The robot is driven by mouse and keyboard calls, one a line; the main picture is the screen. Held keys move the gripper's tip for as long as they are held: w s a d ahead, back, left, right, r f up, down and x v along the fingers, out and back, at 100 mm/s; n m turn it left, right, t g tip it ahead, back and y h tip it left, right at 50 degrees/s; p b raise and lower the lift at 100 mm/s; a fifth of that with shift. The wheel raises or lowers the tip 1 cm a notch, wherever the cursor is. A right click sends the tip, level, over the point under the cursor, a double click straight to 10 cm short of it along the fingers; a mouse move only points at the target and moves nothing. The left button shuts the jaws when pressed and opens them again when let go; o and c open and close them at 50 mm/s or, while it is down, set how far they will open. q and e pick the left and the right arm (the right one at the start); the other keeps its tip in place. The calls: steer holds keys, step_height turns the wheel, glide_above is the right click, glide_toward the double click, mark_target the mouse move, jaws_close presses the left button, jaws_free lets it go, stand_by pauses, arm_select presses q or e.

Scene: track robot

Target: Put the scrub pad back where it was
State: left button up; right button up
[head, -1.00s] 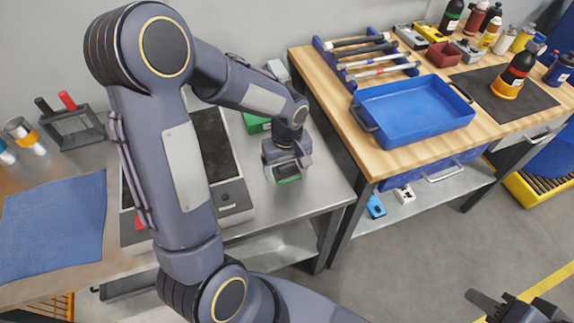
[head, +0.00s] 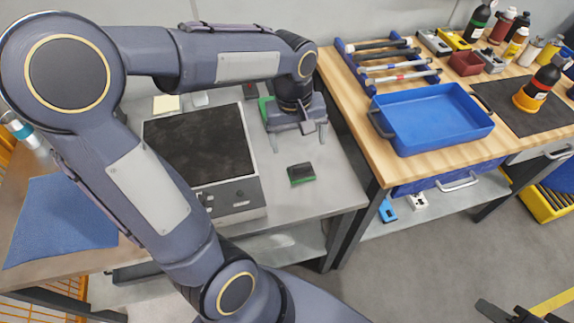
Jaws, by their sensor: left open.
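The scrub pad (head: 301,174), a small dark block with a green edge, lies flat on the grey metal bench (head: 335,192), right of the black-topped device. My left gripper (head: 298,128) is open and empty behind the pad, apart from it. It points down in front of a green object (head: 265,108) that it partly hides. Part of my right gripper (head: 508,312) shows at the bottom right corner, far from the pad; its jaws cannot be made out.
A black-topped device (head: 205,145) stands left of the pad, partly behind my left arm. A blue cloth (head: 60,220) lies at the far left. To the right, a wooden bench holds a blue tray (head: 432,118) and a hammer rack (head: 355,65). Bench around the pad is clear.

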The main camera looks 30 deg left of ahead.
arm_select(q)
steer(key=s+d+r+m+t+h, duration=0.1)
steer(key=s+d+m+t, duration=0.1)
steer(key=s, duration=0.5)
steer(key=s+d+r+m+t+h, duration=0.1)
steer(key=s+d+m+t+h, duration=0.1)
steer(key=s+m, duration=0.3)
steer(key=shift+s+t, duration=0.5)
steer(key=shift+s, duration=0.65)
arm_select(e)
steer(key=shift+s, duration=0.1)
arm_select(q)
step_height(320, 180, up, 3)
steer(key=p, duration=0.3)
steer(key=shift+r, duration=0.2)
arm_select(e)
step_height(320, 180, up, 3)
steer(key=shift+r, duration=0.2)
steer(key=shift+c, duration=0.5)
